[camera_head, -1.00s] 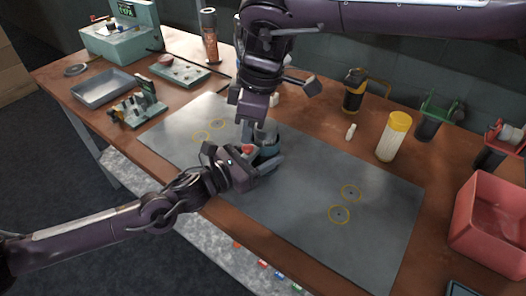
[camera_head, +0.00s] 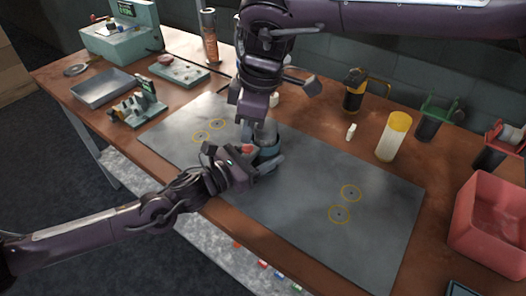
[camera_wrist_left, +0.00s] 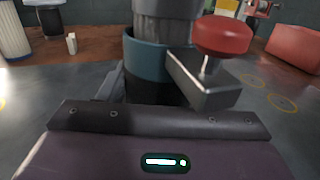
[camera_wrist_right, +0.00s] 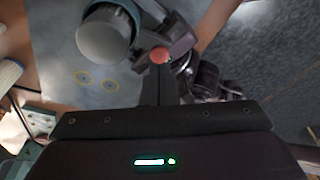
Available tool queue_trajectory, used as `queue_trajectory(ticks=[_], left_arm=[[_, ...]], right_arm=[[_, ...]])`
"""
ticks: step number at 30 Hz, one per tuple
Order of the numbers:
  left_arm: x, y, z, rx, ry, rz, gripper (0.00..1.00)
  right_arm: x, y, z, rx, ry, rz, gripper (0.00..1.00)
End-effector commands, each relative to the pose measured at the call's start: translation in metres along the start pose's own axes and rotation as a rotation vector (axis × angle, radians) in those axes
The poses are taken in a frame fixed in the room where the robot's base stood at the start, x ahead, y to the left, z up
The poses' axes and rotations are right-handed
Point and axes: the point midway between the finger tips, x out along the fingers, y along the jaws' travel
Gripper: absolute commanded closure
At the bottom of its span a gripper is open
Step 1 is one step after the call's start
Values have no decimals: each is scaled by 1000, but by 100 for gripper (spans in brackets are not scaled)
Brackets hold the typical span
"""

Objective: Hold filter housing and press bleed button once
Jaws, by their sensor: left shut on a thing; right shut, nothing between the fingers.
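The filter housing (camera_head: 267,150) is a grey cylinder with a blue-teal band, standing on the grey mat. It also shows in the left wrist view (camera_wrist_left: 160,62) and the right wrist view (camera_wrist_right: 107,35). A red mushroom-shaped bleed button (camera_wrist_left: 222,36) sits on a grey bracket at its side; it shows in the right wrist view (camera_wrist_right: 160,55) too. My left gripper (camera_head: 264,162) is shut on the housing low down, from the front. My right gripper (camera_wrist_right: 166,88) is shut and empty, pointing down above the housing, its tips close to the button. Contact with the button cannot be told.
The mat (camera_head: 300,205) has yellow ring marks and is otherwise clear. Behind it are a yellow-capped white cartridge (camera_head: 394,137), a small white vial (camera_head: 351,132) and a black-yellow tool (camera_head: 354,92). A red bin (camera_head: 490,222) stands right; a metal tray (camera_head: 103,88) and fixtures stand left.

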Motion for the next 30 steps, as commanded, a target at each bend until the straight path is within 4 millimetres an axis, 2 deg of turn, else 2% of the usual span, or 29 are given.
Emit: queue_trajectory(ticks=[16,30], left_arm=[[0,0,0,0,0,1,68],[0,0,0,0,0,1,68]], right_arm=[[1,0,0,0,0,0,100],[14,0,3,1,0,-2,100]])
